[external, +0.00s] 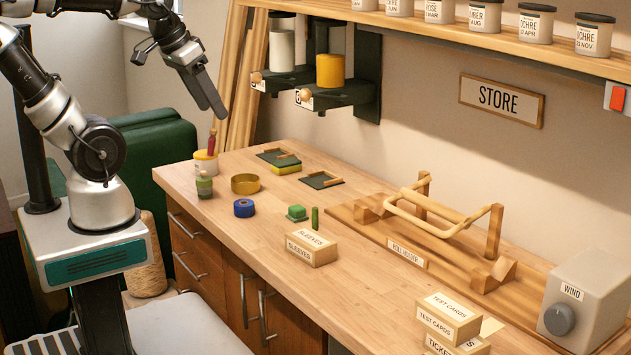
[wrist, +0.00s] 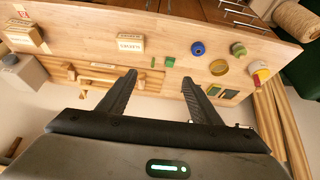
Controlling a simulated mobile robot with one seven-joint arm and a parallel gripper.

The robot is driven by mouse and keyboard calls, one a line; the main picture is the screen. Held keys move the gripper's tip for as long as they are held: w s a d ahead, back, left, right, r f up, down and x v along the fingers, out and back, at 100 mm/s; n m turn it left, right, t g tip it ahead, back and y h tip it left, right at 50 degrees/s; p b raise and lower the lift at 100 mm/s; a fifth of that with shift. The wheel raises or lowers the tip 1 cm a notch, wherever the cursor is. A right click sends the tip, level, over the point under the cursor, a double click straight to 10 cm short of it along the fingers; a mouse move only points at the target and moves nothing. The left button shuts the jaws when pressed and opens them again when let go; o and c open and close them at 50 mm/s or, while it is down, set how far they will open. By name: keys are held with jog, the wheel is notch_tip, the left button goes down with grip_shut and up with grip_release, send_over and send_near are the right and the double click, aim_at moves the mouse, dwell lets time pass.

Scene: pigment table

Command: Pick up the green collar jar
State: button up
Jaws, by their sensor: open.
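The green collar jar (external: 204,185) is a small jar with a green band. It stands upright near the left front edge of the wooden table, in front of a white-and-yellow pot with a red-handled tool. It also shows at the upper right of the wrist view (wrist: 238,49). My gripper (external: 217,106) hangs above the table's far left part, well above the jar and apart from it. In the wrist view my gripper (wrist: 159,76) has its two fingers spread with nothing between them.
Near the jar are the pot (external: 206,163), a brass ring (external: 245,184) and a blue roll (external: 244,208). A wall rack (external: 355,92) and a shelf (external: 450,30) stand behind the table.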

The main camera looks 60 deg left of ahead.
jog(key=w+a+f+g+b, duration=0.1)
jog(key=w+a+b, duration=0.1)
jog(key=w+a, duration=0.3)
jog(key=n+g+b, duration=0.3)
jog(key=g+b, duration=0.1)
jog(key=b, duration=0.2)
send_over(204, 176)
jog(key=w, duration=0.1)
notch_tip(204, 176, down, 14)
jog(key=f, duration=1.2)
jog(key=shift+a+b, duration=0.35)
jog(key=shift+a, duration=0.05)
jog(key=shift+s+f, duration=0.15)
jog(key=shift+f, duration=1.25)
jog(key=shift+s+f, duration=0.1)
jog(key=shift+f, duration=1.3)
jog(key=c, duration=1.2)
